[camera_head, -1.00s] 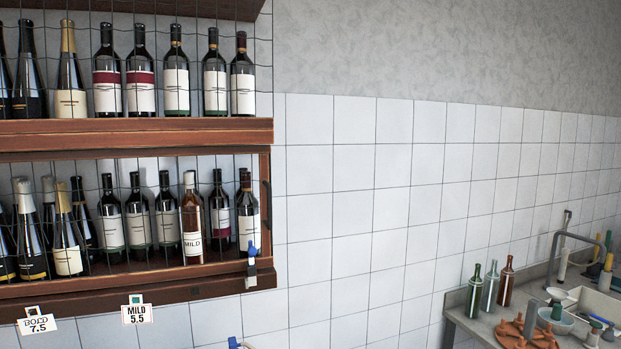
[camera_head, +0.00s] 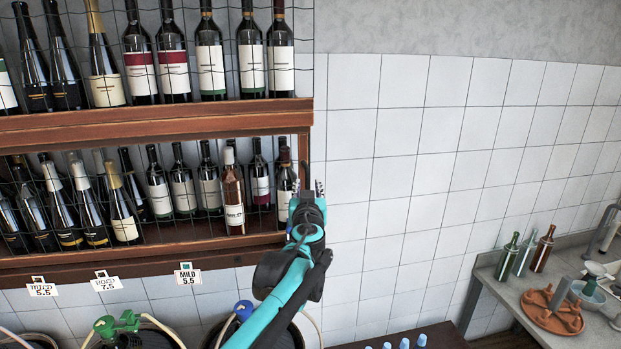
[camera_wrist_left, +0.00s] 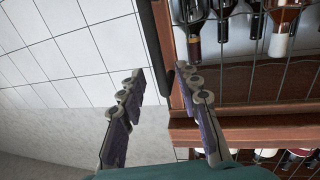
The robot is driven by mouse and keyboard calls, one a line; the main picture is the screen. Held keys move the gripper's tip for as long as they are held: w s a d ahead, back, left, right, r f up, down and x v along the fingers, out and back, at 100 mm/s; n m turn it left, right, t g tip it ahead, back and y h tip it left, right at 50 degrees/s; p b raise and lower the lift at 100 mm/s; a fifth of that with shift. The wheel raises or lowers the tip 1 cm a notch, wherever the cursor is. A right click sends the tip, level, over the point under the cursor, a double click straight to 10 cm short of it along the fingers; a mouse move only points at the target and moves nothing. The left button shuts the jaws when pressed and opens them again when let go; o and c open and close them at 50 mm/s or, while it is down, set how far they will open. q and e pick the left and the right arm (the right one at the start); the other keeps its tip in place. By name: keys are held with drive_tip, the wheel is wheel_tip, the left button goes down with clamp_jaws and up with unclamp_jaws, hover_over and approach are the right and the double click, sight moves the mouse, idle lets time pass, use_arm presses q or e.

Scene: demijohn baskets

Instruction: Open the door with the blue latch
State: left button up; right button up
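The lower shelf's door (camera_head: 304,148) has a wooden frame with wire mesh and appears closed over a row of bottles. Its right edge also shows in the left wrist view, with a dark upright handle (camera_wrist_left: 163,45). My left gripper (camera_head: 307,188) is at the right edge of the door, against the white tiles in the head view. In the left wrist view its two fingers (camera_wrist_left: 160,75) are apart, with the dark handle between or just beyond their tips; I cannot tell contact. The blue latch is not visible now; my gripper and arm cover that corner. My right gripper is not in view.
Price tags (camera_head: 188,275) hang along the shelf's lower edge. Demijohns (camera_head: 130,330) with coloured tops stand below. A counter (camera_head: 490,298) with bottles and a terracotta-coloured tray (camera_head: 545,318) is at the right. The tiled wall right of the door is bare.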

sight(308, 184)
use_arm(q)
drive_tip(key=w, duration=0.3)
drive_tip(key=shift+w+d+p, duration=0.1)
drive_tip(key=shift+p, duration=0.2)
clamp_jaws()
